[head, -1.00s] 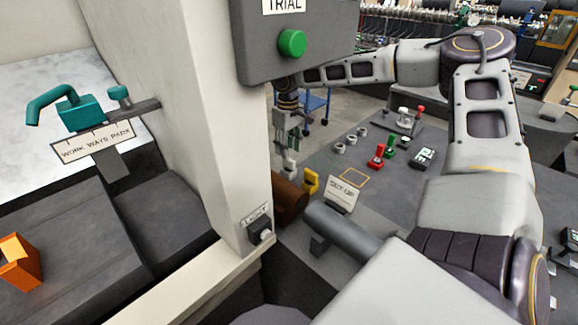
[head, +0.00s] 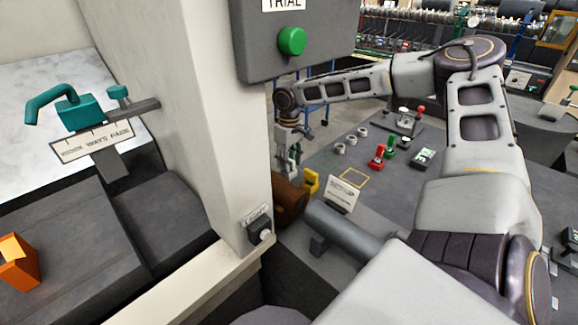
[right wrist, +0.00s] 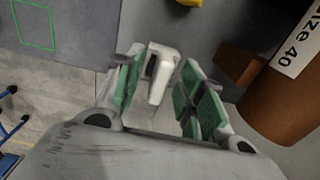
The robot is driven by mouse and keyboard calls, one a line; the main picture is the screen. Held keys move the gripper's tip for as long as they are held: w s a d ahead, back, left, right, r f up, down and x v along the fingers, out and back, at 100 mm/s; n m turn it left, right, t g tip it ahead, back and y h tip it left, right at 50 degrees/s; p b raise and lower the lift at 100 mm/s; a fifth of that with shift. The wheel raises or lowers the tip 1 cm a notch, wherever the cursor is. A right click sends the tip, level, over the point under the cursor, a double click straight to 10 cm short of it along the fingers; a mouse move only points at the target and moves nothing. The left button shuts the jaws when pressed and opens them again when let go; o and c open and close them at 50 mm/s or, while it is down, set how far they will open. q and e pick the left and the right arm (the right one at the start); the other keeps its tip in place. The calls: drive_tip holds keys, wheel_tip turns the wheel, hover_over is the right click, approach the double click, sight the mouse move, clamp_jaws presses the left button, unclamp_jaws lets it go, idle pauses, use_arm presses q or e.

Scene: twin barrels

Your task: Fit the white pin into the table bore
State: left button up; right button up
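My right gripper (head: 289,163) hangs just right of the cream post in the head view, near the brown cylinder. In the right wrist view its green-padded fingers (right wrist: 160,95) are apart. A white piece (right wrist: 160,75), likely the white pin, lies between them. Narrow gaps seem to show beside it, and I see no clear grip. Its lower end is hidden. I cannot make out the table bore for certain. My left gripper is out of view.
The brown cylinder (head: 288,199) marked "size 40" (right wrist: 285,95) stands close by, with a yellow block (head: 311,182) beside it. Several grey rings, red and green parts occupy the grey table (head: 315,158). The cream post (head: 205,120) limits room on the left.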

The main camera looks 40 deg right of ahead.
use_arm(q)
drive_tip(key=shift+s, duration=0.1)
use_arm(e)
drive_tip(key=shift+c, duration=0.8)
clamp_jaws()
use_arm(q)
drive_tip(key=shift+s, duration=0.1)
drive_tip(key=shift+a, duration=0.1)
use_arm(e)
drive_tip(key=shift+r, duration=0.15)
drive_tip(key=shift+r, duration=0.5)
wheel_tip(320, 180, up, 7)
drive_tip(key=shift+p, duration=0.45)
drive_tip(key=shift+r, duration=0.8)
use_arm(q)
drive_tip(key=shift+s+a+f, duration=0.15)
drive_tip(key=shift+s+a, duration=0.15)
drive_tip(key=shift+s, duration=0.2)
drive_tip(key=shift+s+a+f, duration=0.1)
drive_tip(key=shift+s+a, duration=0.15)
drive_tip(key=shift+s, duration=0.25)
use_arm(e)
drive_tip(key=shift+r, duration=0.1)
